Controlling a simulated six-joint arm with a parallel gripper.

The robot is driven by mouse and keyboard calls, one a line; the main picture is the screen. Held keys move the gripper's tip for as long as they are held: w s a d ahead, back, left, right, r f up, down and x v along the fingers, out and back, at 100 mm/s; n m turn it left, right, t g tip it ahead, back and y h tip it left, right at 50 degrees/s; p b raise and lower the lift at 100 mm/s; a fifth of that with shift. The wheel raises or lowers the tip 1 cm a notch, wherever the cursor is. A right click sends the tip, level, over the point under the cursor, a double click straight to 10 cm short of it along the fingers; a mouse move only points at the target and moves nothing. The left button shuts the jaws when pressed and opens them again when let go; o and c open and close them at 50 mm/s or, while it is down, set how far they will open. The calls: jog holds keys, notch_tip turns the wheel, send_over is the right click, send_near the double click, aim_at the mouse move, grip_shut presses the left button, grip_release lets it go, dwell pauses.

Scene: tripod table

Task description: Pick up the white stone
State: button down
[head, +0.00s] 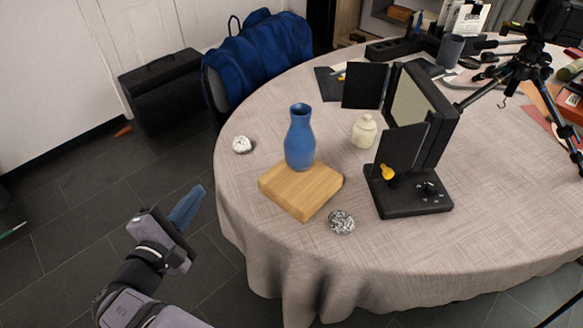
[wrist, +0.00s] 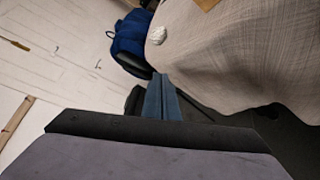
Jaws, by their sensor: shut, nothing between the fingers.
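The white stone (head: 242,145) lies near the left edge of the round table, left of the wooden block. It also shows in the wrist view as a small white lump (wrist: 159,35) near the table edge. My gripper (head: 187,206) is off the table, over the floor, to the lower left of the stone and well apart from it. Its blue fingers (wrist: 161,98) are shut with nothing between them.
A blue vase (head: 300,138) stands on the wooden block (head: 293,187). A speckled grey stone (head: 341,222) lies in front of it. A cream jar (head: 364,131) and a black panelled lamp-like device (head: 408,201) stand to the right. A blue jacket (head: 260,55) hangs behind the table's left edge.

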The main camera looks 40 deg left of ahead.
jog(key=n+g+p, duration=0.2)
jog(key=n, duration=0.1)
jog(key=n+g+h+p, duration=0.2)
jog(key=n+p, duration=0.8)
jog(key=p, duration=0.4)
send_near(299, 178)
jog(key=s+d+f, duration=0.1)
jog(key=s+d, duration=0.3)
jog(key=s, duration=0.2)
jog(key=w+a, duration=0.2)
jog(key=w, duration=0.1)
jog(key=w+a+f+p, duration=0.1)
jog(key=w+a, duration=0.1)
jog(key=w, duration=0.2)
jog(key=w+a+p, duration=0.1)
jog(key=w+a, duration=0.2)
jog(key=shift+w+f, duration=0.2)
jog(key=shift+w, duration=0.05)
jog(key=shift+f+b, duration=0.3)
jog(key=shift+f, duration=0.05)
jog(key=shift+s+f, duration=0.1)
